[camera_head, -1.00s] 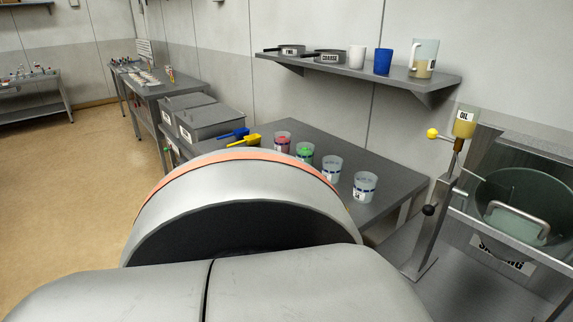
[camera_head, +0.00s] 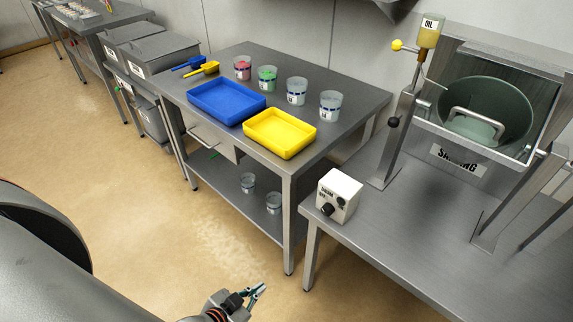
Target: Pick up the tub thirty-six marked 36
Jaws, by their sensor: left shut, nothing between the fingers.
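Two more tubs, a left one (camera_head: 248,183) and a right one (camera_head: 273,203), stand on the table's lower shelf. The labels are too small to read surely, so I cannot tell which is 36. My left gripper (camera_head: 259,290) is shut and empty, low over the floor in front of the table, apart from every tub.
A blue tray (camera_head: 227,113) and a yellow tray (camera_head: 281,145) lie along the table's front edge. A white control box (camera_head: 339,195) and a dispenser stand on the right bench. The floor (camera_head: 160,220) is clear.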

